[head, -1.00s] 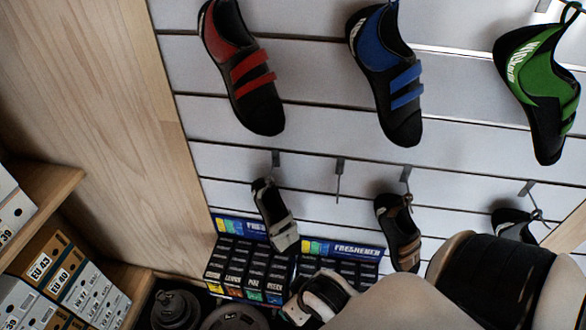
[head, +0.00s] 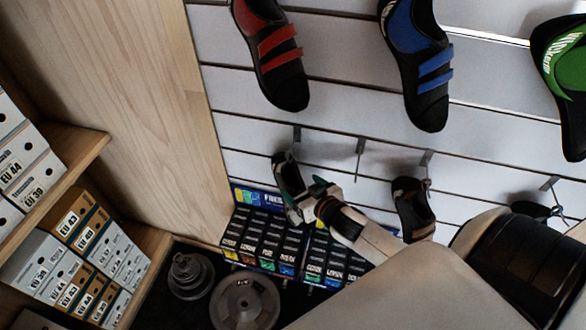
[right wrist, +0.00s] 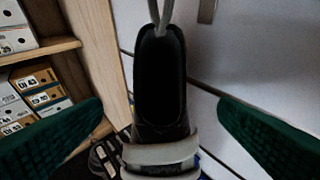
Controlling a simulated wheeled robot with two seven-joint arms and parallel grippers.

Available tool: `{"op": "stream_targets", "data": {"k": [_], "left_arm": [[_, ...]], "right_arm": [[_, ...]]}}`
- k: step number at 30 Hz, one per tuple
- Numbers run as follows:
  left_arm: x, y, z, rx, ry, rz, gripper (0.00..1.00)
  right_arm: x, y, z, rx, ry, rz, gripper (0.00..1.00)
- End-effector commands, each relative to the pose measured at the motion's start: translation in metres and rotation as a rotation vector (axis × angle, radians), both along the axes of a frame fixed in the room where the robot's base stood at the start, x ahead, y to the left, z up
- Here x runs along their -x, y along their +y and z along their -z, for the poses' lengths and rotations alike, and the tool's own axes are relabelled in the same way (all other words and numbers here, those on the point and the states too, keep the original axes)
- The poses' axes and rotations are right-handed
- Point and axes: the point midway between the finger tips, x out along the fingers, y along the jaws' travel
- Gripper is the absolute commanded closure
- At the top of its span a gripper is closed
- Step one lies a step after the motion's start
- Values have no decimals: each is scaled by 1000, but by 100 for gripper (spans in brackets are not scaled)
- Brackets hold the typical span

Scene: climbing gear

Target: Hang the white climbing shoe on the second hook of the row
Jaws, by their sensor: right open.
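The shoe with whitish straps (head: 283,174) hangs from the first hook (head: 296,133) of the lower row, partly hidden by my gripper in the head view. In the right wrist view the shoe (right wrist: 160,155) hangs upright by a pale loop, its dark opening towards the camera. My right gripper (head: 304,197) is open. Its green fingers (right wrist: 160,112) stand one on each side of the shoe with gaps, not visibly touching it. The second hook (head: 360,146) is bare. My left gripper is not in view.
A brown-strapped shoe (head: 412,205) hangs on the third hook, and a dark shoe (head: 528,210) hangs further right. Red (head: 275,55), blue (head: 417,60) and green (head: 565,70) shoes hang above. Freshener boxes (head: 262,240) stand below, with weight plates (head: 245,302) beside them. Shoeboxes (head: 75,255) fill shelves at left.

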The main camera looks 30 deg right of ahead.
Motion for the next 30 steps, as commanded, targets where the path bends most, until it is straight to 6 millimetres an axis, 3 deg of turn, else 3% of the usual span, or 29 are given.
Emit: {"op": "stream_targets", "data": {"k": [6,12,26,30], "left_arm": [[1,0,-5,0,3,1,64],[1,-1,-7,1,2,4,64],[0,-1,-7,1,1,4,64],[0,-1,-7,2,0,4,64]], "right_arm": [[-40,-3,15,0,0,1,17],[-65,-4,27,-1,1,1,17],[-75,-4,31,0,2,1,17],[-75,-4,31,0,2,1,40]]}}
